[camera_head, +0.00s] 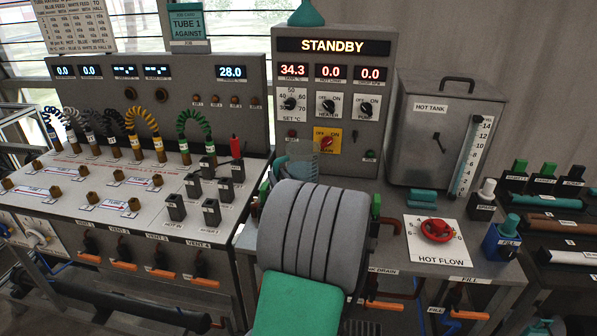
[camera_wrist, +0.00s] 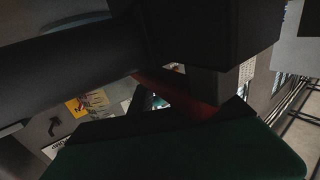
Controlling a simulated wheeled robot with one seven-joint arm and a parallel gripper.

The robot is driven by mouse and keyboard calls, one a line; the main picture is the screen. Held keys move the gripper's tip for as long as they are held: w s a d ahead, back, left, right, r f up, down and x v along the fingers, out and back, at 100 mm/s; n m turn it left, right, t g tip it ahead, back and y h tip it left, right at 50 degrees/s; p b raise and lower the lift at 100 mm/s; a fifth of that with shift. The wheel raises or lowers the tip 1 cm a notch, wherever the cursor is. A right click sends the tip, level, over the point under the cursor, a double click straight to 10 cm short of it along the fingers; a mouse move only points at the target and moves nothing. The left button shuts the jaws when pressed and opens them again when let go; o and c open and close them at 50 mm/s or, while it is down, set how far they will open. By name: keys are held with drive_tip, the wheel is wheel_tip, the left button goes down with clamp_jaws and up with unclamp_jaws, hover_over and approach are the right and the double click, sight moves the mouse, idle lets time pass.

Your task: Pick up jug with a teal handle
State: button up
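A clear, bluish jug (camera_head: 301,153) with measuring marks stands on the right bench, in front of the grey control panel. A teal part, likely its handle, shows at its left side. My large grey arm joint hides the jug's lower part in the head view. My gripper's fingertips are hidden behind my arm in the head view. In the wrist view, dark shapes and a dark green surface fill most of the picture. I cannot make out the fingertips there, nor whether they hold anything. The jug is not clearly seen in the wrist view.
The control panel (camera_head: 380,48) reads STANDBY. A hot tank (camera_head: 427,140) stands to its right, with a teal block (camera_head: 423,196) in front. A red hot flow knob (camera_head: 436,230) lies nearer. Black upright fittings (camera_head: 211,212) crowd the left bench.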

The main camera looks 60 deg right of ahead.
drive_tip(key=shift+w+d, duration=0.3)
drive_tip(key=shift+w, duration=0.05)
drive_tip(key=shift+c, duration=0.6)
clamp_jaws()
idle(0.5)
drive_tip(key=shift+r, duration=0.15)
